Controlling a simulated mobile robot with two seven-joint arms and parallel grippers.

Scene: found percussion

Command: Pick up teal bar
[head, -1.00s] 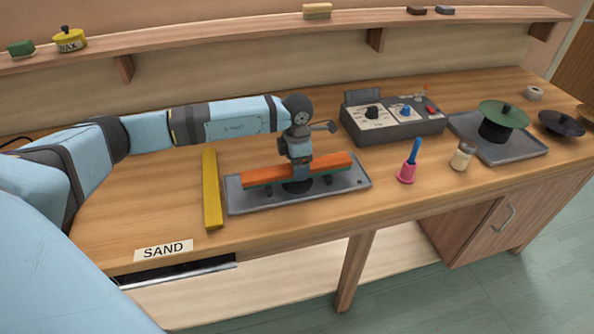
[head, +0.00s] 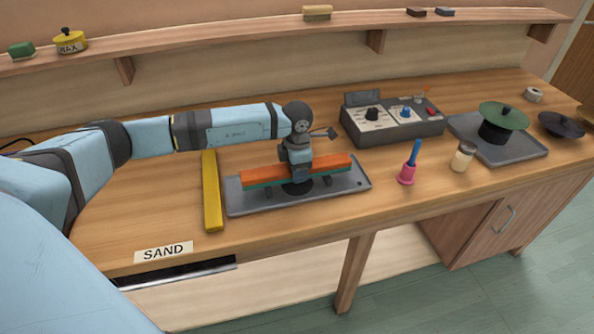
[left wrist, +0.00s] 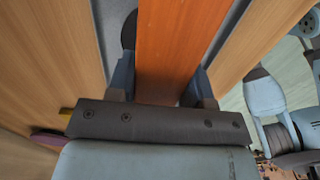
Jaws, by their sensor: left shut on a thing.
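A long bar (head: 262,176) with an orange top and a teal strip along its lower front side lies lengthwise over the grey tray (head: 237,203). I cannot tell whether the two colours are one piece or two stacked bars. My left gripper (head: 297,172) reaches down over the middle of the bar and is shut on it. In the left wrist view the orange top (left wrist: 172,45) runs between the two fingers of the left gripper (left wrist: 158,85), one finger on each side. Dark round supports show under the bar. My right gripper is not in view.
A yellow bar (head: 211,195) lies left of the tray. A grey control box (head: 392,125) stands behind, right of the tray. A pink bell with a blue handle (head: 407,172), a small jar (head: 462,157) and a tray with a green disc (head: 503,115) stand further right.

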